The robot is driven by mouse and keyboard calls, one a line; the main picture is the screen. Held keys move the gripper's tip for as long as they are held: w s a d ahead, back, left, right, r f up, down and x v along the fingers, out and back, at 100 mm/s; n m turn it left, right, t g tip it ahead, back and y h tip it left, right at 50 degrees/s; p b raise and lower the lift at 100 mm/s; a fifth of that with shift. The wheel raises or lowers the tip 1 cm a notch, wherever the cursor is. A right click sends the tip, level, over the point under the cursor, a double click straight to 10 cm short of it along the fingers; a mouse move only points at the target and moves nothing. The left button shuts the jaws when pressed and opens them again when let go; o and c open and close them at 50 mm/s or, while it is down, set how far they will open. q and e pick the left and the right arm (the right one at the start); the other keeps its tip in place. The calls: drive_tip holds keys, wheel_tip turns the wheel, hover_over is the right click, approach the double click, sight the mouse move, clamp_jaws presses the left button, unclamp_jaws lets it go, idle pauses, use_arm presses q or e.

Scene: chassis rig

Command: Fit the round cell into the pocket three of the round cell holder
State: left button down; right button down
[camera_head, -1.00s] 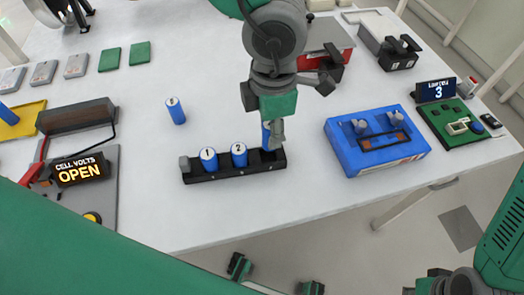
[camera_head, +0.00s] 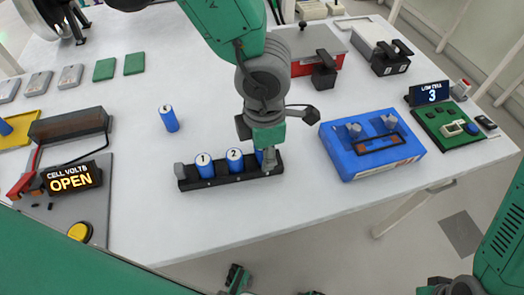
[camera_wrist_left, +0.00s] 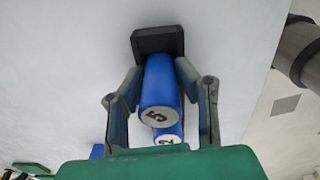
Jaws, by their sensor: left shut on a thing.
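The black round cell holder (camera_head: 228,182) lies on the table with blue cells marked 1 (camera_head: 204,167) and 2 (camera_head: 235,162) standing in it. My left gripper (camera_head: 266,160) is low over its right end, shut on a blue round cell (camera_head: 259,157). In the left wrist view this cell (camera_wrist_left: 159,85) sits between the fingers, its end marked 5. It stands at the third pocket, beside cell 2. The fingers hide its lower end, so I cannot tell how deep it sits.
A loose blue cell (camera_head: 169,119) stands behind the holder. A blue box (camera_head: 345,162) is to the right and a cell volts display reading OPEN (camera_head: 73,177) to the left. The table in front of the holder is clear.

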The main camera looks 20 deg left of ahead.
use_arm(q)
drive_tip(key=shift+s+d+f, duration=0.1)
drive_tip(key=shift+s+f, duration=0.25)
drive_tip(key=shift+f, duration=0.15)
drive_tip(key=c, duration=1.2)
unclamp_jaws()
drive_tip(key=shift+a, duration=0.2)
drive_tip(key=shift+w+f, duration=0.2)
drive_tip(key=shift+w, duration=0.1)
drive_tip(key=shift+d+r, duration=0.15)
drive_tip(key=shift+r, duration=0.1)
drive_tip(key=shift+r, duration=0.25)
drive_tip(key=r+p, duration=0.1)
drive_tip(key=r, duration=0.5)
drive_tip(key=r+p, duration=0.2)
drive_tip(key=r, duration=0.4)
drive_tip(key=shift+a+r, duration=0.2)
drive_tip(key=shift+r, duration=0.2)
